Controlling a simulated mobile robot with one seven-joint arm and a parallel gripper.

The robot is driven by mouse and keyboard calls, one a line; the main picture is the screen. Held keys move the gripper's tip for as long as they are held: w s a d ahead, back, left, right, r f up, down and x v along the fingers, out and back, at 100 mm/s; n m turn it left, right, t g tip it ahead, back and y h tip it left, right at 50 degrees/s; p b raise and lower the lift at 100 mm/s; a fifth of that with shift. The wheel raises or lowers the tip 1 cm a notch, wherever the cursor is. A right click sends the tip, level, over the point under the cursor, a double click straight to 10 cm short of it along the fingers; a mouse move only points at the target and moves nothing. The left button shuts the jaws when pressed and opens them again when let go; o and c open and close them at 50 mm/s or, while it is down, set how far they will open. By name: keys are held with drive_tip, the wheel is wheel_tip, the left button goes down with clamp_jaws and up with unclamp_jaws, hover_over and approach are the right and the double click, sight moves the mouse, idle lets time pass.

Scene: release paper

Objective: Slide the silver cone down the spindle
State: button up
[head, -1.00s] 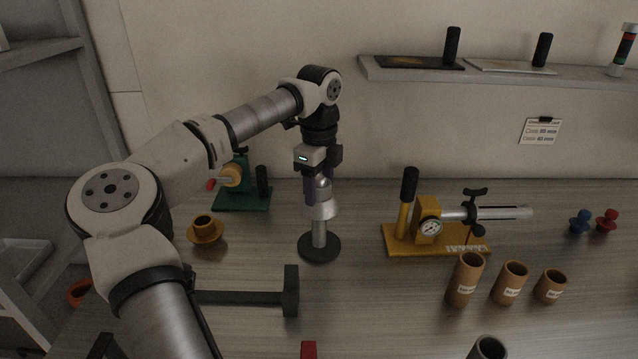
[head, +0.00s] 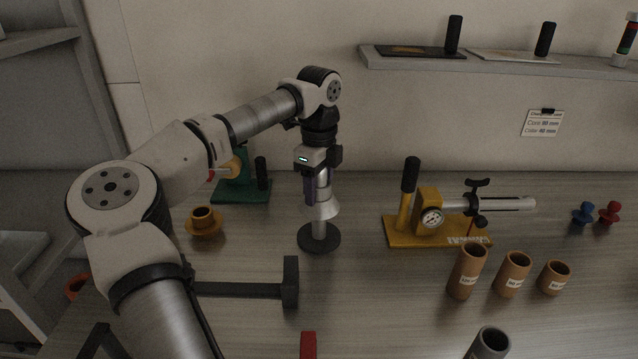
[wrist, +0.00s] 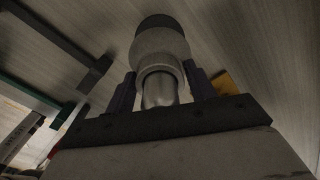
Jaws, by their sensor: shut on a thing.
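The silver cone (head: 322,209) is around the upright spindle (head: 319,229), with its wide end down. A short length of bare spindle shows between the cone and the round black base (head: 320,241). My gripper (head: 317,190) points down and is shut on the cone's upper part from both sides. In the wrist view, my gripper (wrist: 160,84) has a purple finger on each side of the cone (wrist: 160,48). The rounded metal spindle top (wrist: 160,90) shows through the cone, and the dark base (wrist: 160,21) lies beyond.
A yellow press with a gauge (head: 428,222) stands right of the spindle. Several brown tubes (head: 466,271) stand at front right. A dark T-shaped bar (head: 240,289) lies in front. A yellow flanged cup (head: 204,222) and green stand (head: 243,190) are to the left.

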drive_tip(key=shift+f+b, duration=0.45)
drive_tip(key=shift+f, duration=0.25)
drive_tip(key=o, duration=1.6)
drive_tip(key=shift+c, duration=0.2)
drive_tip(key=shift+f, duration=0.1)
wheel_tip(320, 180, up, 14)
drive_tip(key=shift+r+b, duration=0.15)
drive_tip(key=shift+b, duration=0.4)
drive_tip(key=shift+s, duration=0.1)
